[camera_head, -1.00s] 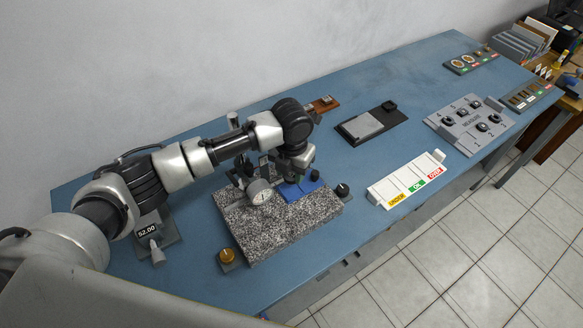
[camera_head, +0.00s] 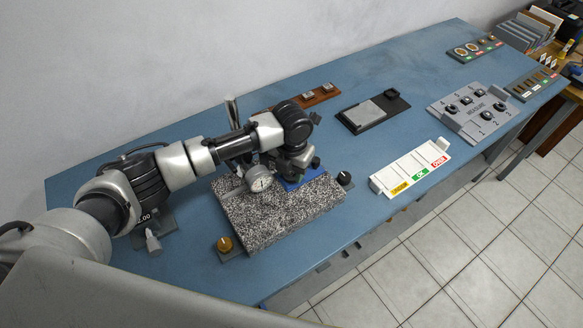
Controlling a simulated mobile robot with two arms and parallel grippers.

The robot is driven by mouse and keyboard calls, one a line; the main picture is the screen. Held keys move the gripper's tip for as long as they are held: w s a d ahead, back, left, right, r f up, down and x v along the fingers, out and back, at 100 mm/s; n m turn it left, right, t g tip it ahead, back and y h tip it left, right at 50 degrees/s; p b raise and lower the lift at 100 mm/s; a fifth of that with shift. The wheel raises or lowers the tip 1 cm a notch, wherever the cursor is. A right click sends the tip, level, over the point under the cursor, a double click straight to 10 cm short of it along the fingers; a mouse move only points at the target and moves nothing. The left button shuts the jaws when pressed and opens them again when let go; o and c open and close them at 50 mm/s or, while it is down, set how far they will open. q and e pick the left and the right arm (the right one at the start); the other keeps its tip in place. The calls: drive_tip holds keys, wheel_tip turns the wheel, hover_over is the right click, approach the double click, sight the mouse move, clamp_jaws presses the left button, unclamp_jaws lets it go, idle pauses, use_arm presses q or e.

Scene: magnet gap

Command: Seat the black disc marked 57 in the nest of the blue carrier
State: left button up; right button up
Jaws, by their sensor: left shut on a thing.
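The blue carrier (camera_head: 310,180) sits on the speckled granite block (camera_head: 265,222), near its back right edge. My left gripper (camera_head: 295,172) points down just above and behind the carrier. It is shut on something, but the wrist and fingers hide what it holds. I cannot make out the disc marked 57 or any number on a disc here. The carrier's nest is hidden under my gripper. Several black discs sit on the grey MEASURE tray (camera_head: 474,111) at the right; their marks are too small to read. My right gripper is not in view.
A dial gauge (camera_head: 259,178) stands on the granite left of my gripper. A black knob (camera_head: 344,178) and a brass knob (camera_head: 225,244) flank the block. The white UNDER/OK/OVER tray (camera_head: 412,167) and a black plate (camera_head: 372,112) lie to the right, with bare table between.

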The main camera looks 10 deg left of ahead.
use_arm(q)
drive_tip(key=shift+f, duration=0.2)
idle(0.6)
drive_tip(key=o, duration=1)
drive_tip(key=shift+c, duration=0.2)
drive_tip(key=shift+c, duration=0.4)
drive_tip(key=c, duration=0.5)
drive_tip(key=shift+o, duration=0.2)
drive_tip(key=shift+r, duration=0.1)
wheel_tip(320, 180, up, 4)
drive_tip(key=p, duration=0.4)
drive_tip(key=shift+r, duration=0.25)
